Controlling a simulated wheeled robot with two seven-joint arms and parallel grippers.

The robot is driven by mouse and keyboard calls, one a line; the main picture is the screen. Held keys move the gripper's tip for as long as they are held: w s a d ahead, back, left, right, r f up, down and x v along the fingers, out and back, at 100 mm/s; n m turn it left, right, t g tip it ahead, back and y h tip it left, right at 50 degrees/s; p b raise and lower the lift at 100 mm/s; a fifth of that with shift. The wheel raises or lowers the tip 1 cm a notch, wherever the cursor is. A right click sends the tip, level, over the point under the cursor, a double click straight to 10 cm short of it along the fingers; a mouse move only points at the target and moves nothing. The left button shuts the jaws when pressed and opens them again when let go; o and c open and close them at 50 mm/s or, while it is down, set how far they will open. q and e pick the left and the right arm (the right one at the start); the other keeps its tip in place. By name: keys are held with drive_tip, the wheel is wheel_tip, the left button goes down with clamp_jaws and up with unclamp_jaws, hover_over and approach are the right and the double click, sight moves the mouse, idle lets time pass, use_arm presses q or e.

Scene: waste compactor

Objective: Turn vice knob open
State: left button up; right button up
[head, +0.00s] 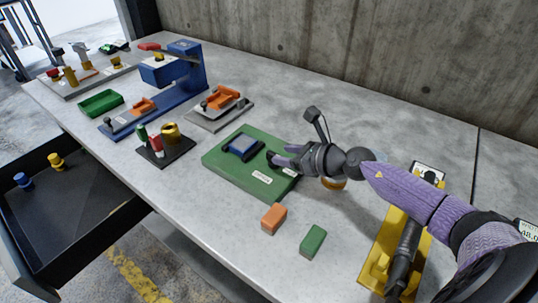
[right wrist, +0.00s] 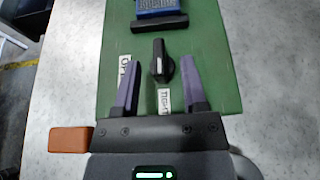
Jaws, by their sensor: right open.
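The vice is a green base plate (head: 230,172) with a blue block (head: 242,146) between dark jaws; it also shows in the right wrist view (right wrist: 115,75). Its black knob (right wrist: 159,64) has a pointer shape, with its long part lying along the camera's line of sight. White labels flank it. My right gripper (head: 278,160) is over the plate's right part. In the right wrist view its purple fingers (right wrist: 157,78) are open on either side of the knob, with gaps visible. In the head view the gripper largely hides the knob. My left gripper is not in view.
An orange block (head: 273,218) and a green block (head: 313,240) lie in front of the plate. A yellow device (head: 374,262) stands at right. A dark tray with small cans (head: 166,150) and a blue press (head: 190,75) stand to the left. A concrete wall (head: 350,50) bounds the back.

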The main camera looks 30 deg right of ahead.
sight(274, 153)
drive_tip(key=shift+b+x, duration=0.4)
drive_tip(key=shift+x, duration=1.7)
drive_tip(key=shift+c, duration=0.2)
